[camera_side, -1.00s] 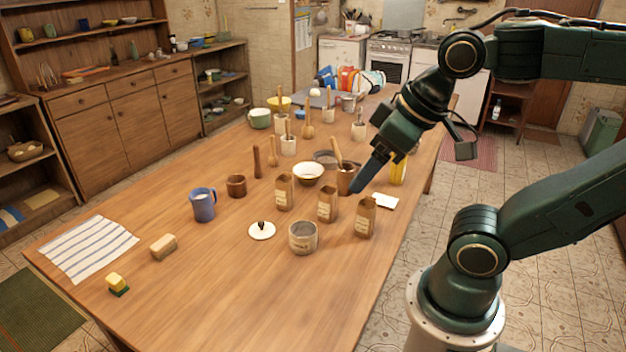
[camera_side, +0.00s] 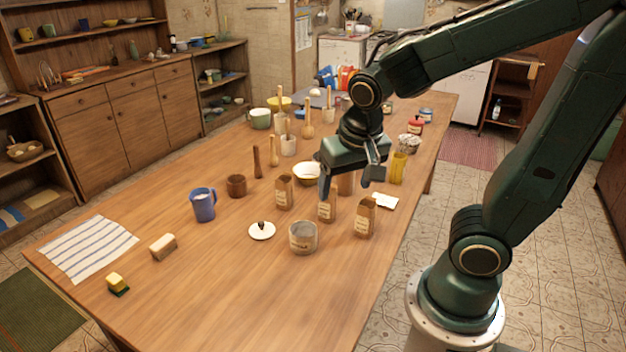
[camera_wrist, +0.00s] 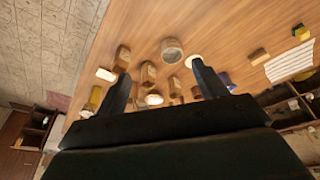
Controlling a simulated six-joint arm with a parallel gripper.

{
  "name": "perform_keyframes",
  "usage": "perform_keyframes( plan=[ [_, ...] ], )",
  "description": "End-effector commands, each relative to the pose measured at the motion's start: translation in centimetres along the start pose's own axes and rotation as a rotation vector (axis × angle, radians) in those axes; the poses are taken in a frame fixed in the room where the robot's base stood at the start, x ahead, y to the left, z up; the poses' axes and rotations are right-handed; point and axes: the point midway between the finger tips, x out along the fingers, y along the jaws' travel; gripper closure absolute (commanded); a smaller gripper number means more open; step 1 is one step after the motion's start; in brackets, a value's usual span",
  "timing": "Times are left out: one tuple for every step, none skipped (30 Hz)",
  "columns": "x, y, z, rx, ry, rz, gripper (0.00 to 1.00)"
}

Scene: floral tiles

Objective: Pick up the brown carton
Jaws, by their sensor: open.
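Three brown cartons with pale labels stand upright in a row on the table: a left one (camera_side: 284,193), a middle one (camera_side: 327,210) and a right one (camera_side: 366,219). The wrist view shows the row too, with the middle carton (camera_wrist: 148,74) between my fingers in the picture. I cannot tell which carton the task means. My gripper (camera_side: 349,186) is open and empty, pointing down above and behind the middle carton; one finger overlaps that carton's top in the side view. Both fingertips (camera_wrist: 161,69) show in the wrist view.
A grey-white pot (camera_side: 303,238) and a white lid (camera_side: 262,231) stand in front of the cartons. A white bowl (camera_side: 304,174) is behind them; a yellow glass (camera_side: 397,168) is to the right. A blue mug (camera_side: 203,205) stands left.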

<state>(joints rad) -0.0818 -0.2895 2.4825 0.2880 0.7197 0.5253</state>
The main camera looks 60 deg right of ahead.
Motion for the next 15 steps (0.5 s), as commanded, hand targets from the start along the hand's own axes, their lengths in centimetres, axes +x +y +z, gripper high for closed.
perform_keyframes(
  plan=[
    [0.9,0.0,-0.2,0.036,-0.008,0.032,0.29],
    [1.4,0.1,-0.3,0.062,-0.011,0.050,0.29],
    [2.0,0.2,-0.5,0.095,-0.011,0.074,0.29],
    [2.4,0.2,-0.6,0.119,-0.011,0.091,0.29],
    [2.9,0.3,-0.7,0.143,-0.010,0.110,0.29],
    [3.5,0.4,-0.8,0.174,-0.007,0.134,0.29],
    [4.0,0.5,-1.0,0.197,-0.004,0.153,0.29],
    [4.4,0.6,-1.1,0.219,-0.002,0.171,0.29],
    [5.0,0.7,-1.2,0.250,0.004,0.196,0.29],
    [5.4,0.8,-1.3,0.271,0.009,0.213,0.29],
    [5.9,0.9,-1.4,0.293,0.015,0.233,0.29],
    [6.5,1.0,-1.4,0.320,0.023,0.257,0.29],
    [6.9,1.1,-1.6,0.341,0.032,0.275,0.29],
    [7.3,1.2,-1.6,0.360,0.039,0.292,0.29],
    [7.9,1.4,-1.7,0.387,0.051,0.317,0.29]
  ],
)
